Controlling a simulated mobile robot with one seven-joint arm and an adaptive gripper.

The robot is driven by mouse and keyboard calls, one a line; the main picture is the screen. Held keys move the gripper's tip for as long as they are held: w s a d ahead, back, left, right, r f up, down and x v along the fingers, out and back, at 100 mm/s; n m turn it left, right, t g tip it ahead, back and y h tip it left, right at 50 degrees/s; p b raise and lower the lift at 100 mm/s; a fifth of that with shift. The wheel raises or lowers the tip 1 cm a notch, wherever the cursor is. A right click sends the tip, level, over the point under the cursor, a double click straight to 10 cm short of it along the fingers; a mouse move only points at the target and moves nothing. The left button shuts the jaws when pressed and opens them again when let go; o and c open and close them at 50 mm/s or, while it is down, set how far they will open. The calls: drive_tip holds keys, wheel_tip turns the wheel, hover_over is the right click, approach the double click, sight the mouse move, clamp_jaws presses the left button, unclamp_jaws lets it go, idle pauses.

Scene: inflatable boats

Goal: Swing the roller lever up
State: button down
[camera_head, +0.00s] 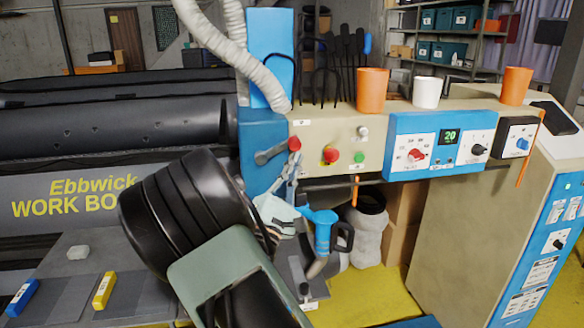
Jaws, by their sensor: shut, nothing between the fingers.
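The roller lever (271,153) is a short grey arm with a red knob (294,143) at its end. It sits on the blue end housing at the left of the beige control panel, and slants up to the right from its pivot. My gripper (293,163) is shut and empty, its slim grey fingers pointing up just below the red knob. Whether the fingertips touch the knob or lever I cannot tell. My dark arm hides part of the housing below the lever.
A red button (330,154) and a green button (361,143) sit right of the lever. A blue tool (322,228) hangs below the panel. Orange cups (372,90) and a white cup (427,92) stand on top. A ribbed hose (247,60) comes down above the lever. Black rollers (120,125) extend left.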

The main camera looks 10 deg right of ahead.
drive_tip(key=shift+a+r, duration=0.1)
drive_tip(key=shift+r, duration=0.3)
idle(0.4)
